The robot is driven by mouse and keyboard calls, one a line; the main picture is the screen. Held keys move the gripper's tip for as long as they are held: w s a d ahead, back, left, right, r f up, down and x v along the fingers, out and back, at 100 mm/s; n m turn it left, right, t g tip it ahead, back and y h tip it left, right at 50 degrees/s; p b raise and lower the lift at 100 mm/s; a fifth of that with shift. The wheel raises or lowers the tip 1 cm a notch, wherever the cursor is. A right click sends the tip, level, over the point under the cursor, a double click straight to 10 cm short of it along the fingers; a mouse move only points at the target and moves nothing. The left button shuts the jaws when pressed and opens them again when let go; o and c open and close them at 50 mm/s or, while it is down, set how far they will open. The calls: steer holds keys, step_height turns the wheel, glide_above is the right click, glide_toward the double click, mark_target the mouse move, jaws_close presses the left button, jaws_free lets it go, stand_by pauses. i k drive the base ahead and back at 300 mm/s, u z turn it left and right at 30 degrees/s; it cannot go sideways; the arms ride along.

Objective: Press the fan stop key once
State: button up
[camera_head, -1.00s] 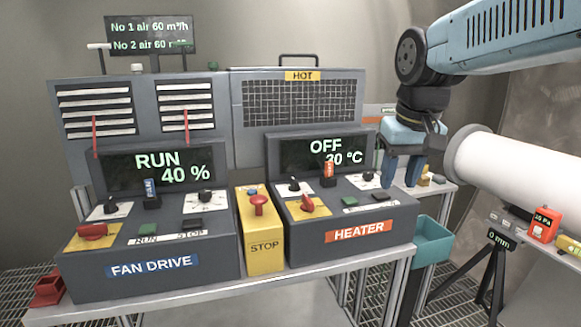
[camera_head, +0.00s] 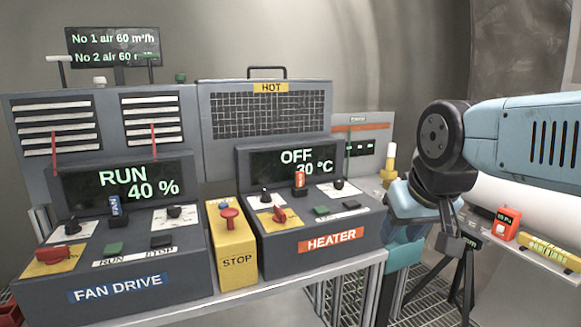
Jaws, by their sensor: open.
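The fan drive console (camera_head: 140,284) stands at the left of the bench, with its display (camera_head: 130,183) reading RUN 40 %. The fan stop key (camera_head: 162,241) is a small dark block on its sloped top, above the word STOP. The green run key (camera_head: 114,248) is to its left. My gripper (camera_head: 424,234) is open at the right, beyond the right edge of the heater console, far from the stop key. My wrist partly hides its fingers. It seems to hold nothing.
A yellow box marked STOP with a red button (camera_head: 230,217) stands between the fan drive and the heater console (camera_head: 330,243), which reads OFF 30 °C. A tripod (camera_head: 463,285) stands at the right. Space above the consoles is clear.

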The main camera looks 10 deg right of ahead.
mark_target(165, 240)
steer(key=z, duration=1.7)
steer(key=i, duration=0.1)
steer(key=u, duration=3.1)
